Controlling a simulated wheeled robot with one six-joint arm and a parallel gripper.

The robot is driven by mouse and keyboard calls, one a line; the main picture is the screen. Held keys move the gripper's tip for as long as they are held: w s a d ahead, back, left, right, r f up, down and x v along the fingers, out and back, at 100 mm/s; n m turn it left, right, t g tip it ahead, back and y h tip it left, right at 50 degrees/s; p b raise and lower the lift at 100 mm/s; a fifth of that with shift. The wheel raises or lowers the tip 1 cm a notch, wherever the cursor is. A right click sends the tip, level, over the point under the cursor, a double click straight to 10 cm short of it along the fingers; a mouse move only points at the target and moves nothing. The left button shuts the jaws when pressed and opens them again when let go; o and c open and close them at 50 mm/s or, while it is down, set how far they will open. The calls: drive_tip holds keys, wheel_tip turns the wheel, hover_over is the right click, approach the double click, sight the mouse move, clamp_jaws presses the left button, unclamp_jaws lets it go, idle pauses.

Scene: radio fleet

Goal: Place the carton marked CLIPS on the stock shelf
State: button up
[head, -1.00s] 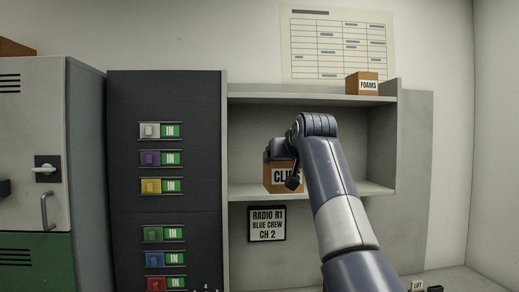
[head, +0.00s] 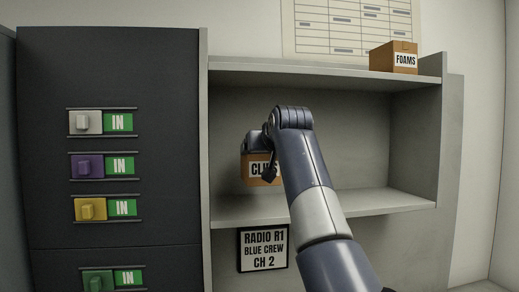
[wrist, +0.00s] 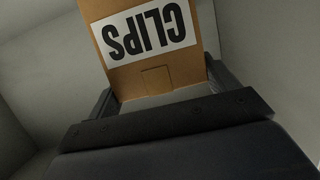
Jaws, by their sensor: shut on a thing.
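The carton marked CLIPS (head: 257,172) is a brown box with a white label, partly hidden behind my arm in the head view. My gripper (wrist: 160,100) is shut on it, a finger on each side, and its label shows upside down in the wrist view (wrist: 143,35). The carton is in front of or inside the open bay of the grey shelf unit, and its bottom appears above the shelf board (head: 380,200). I cannot tell how deep in it is.
A dark cabinet (head: 150,235) with coloured switches is at the left. A sign reading RADIO R1 BLUE CREW CH 2 (head: 263,250) hangs below the shelf board. The bay's right part is clear.

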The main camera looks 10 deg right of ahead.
sight(264, 185)
drive_tip(key=shift+s+f, duration=0.2)
drive_tip(key=shift+f, duration=0.15)
drive_tip(key=shift+f+b, duration=1.95)
drive_tip(key=shift+f, duration=1)
drive_tip(key=shift+f+b, duration=0.4)
drive_tip(key=shift+f, duration=0.1)
drive_tip(key=o, duration=1.1)
drive_tip(key=shift+c, duration=0.2)
drive_tip(key=shift+o, duration=0.6)
drive_tip(key=shift+s, duration=0.1)
